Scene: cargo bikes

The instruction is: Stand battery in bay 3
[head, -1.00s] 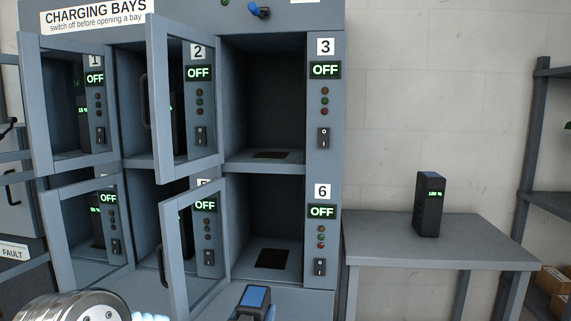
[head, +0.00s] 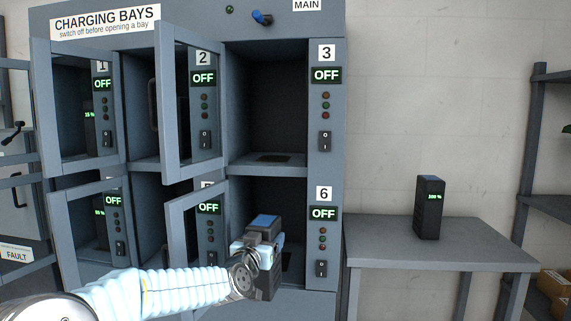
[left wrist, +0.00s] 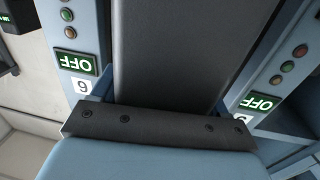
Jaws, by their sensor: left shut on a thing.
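My left gripper (head: 262,250) is shut on a dark battery (head: 265,228) with a blue top. It holds the battery upright in front of the opening of bay 6. In the left wrist view the battery's blue and black end (left wrist: 155,125) fills the lower middle. Bay 3 (head: 270,100) is above, open and empty, with a dark pad (head: 272,158) on its floor. Its display (head: 326,75) reads OFF. My right gripper is in neither view.
Another battery (head: 429,208), reading 100 %, stands on the grey side table (head: 400,255) to the right. The open doors of bay 2 (head: 190,95) and the bay below it (head: 197,245) jut out left of the held battery. Bay 6's display (head: 323,214) reads OFF.

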